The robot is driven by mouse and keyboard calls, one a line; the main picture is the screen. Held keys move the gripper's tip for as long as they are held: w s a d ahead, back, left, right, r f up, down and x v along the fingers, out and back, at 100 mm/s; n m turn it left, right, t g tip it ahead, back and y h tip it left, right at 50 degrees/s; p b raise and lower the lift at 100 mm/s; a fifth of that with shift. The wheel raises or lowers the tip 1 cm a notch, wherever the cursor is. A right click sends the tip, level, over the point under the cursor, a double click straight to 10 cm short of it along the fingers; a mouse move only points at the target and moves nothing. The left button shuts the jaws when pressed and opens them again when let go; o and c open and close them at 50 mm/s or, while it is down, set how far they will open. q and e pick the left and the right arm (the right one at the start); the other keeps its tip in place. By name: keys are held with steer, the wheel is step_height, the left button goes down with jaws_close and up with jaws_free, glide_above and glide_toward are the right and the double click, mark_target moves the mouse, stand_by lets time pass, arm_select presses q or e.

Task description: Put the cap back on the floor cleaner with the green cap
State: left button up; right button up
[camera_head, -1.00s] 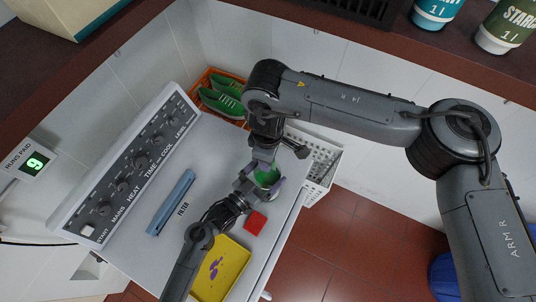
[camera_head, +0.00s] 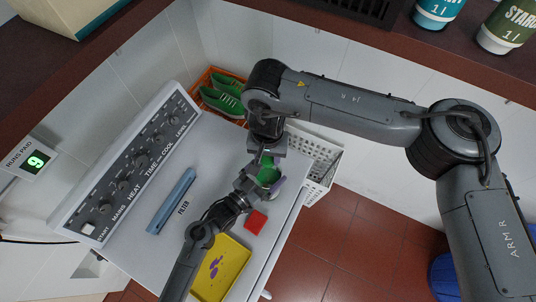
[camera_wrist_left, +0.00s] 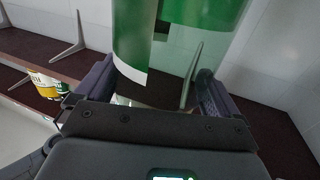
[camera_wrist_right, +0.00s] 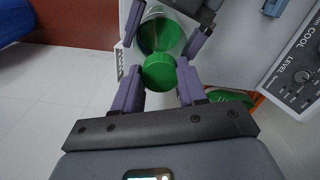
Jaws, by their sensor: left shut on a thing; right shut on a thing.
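The green cap (camera_wrist_right: 159,73) is between the fingers of my right gripper (camera_wrist_right: 157,88), which is shut on it. Beyond it in the right wrist view is the round mouth end of the floor cleaner bottle (camera_wrist_right: 160,35), with the cap apart from it or only at its near edge; I cannot tell whether they touch. My left gripper (camera_head: 264,181) is shut around the bottle, whose green and white side (camera_wrist_left: 190,40) fills the space between the fingers in the left wrist view. In the head view the bottle (camera_head: 267,177) is partly hidden by both grippers.
A red block (camera_head: 256,221) and a yellow tray (camera_head: 236,256) are near the left arm on the machine top. A blue filter bar (camera_head: 172,201) lies to the left. An orange basket with green shoes (camera_head: 221,96) and a white basket (camera_head: 322,165) stand behind.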

steer(key=o, duration=1)
steer(key=shift+r, duration=2.25)
steer(key=shift+c, duration=0.2)
